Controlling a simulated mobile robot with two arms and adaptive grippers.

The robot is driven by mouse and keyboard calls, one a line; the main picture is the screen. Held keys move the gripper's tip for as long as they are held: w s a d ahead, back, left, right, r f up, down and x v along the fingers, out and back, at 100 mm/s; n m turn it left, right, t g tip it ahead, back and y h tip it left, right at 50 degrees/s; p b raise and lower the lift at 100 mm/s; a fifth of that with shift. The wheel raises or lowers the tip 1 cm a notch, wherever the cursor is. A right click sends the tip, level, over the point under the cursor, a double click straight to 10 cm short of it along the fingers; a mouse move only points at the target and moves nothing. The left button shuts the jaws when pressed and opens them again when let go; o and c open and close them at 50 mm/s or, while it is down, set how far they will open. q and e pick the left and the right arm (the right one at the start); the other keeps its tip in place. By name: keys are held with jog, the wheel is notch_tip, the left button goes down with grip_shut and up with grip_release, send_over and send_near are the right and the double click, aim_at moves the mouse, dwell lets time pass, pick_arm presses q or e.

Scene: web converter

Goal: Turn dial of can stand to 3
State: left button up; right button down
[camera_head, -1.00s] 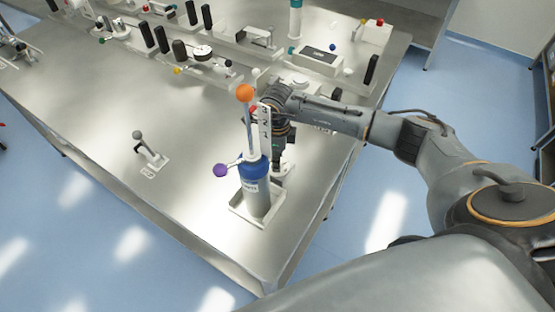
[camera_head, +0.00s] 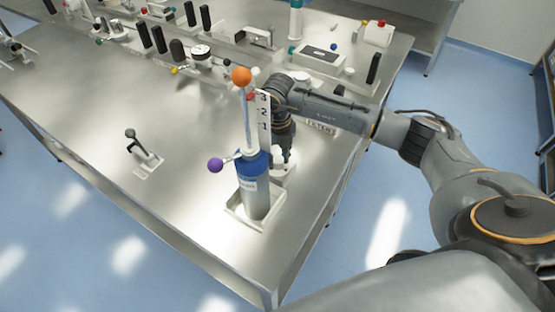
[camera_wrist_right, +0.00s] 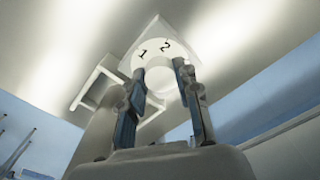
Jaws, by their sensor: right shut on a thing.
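The can stand's white dial (camera_wrist_right: 158,82) carries the numerals 1 and 2 in the right wrist view, on a white square plate (camera_wrist_right: 176,38). My right gripper (camera_wrist_right: 160,76) is shut on the dial, one finger on each side. In the head view the right gripper (camera_head: 284,150) points down behind a blue-topped cylinder (camera_head: 254,185), over a white base (camera_head: 285,174) at its right. The cylinder and gripper mostly hide the dial there. No 3 shows on the dial's visible part, and I cannot tell its setting. My left gripper is not in view.
The cylinder stands in a shallow tray (camera_head: 236,209). It has an orange-ball rod (camera_head: 241,76), a purple-ball lever (camera_head: 216,165) and a white 3-2-1 scale (camera_head: 264,112) close to my gripper. A small lever stand (camera_head: 145,158) is at left. The steel table (camera_head: 190,205) between is bare.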

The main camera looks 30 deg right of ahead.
aim_at(278, 159)
jog(key=m+b, duration=0.1)
jog(key=m, duration=0.4)
jog(key=shift+m+b, duration=0.3)
jog(key=shift+b, duration=0.1)
jog(key=m+b, duration=0.1)
jog(key=m, duration=0.4)
jog(key=shift+r+m, duration=0.1)
jog(key=shift+m, duration=0.2)
jog(key=c, duration=1)
grip_release()
notch_tip(278, 159, up, 12)
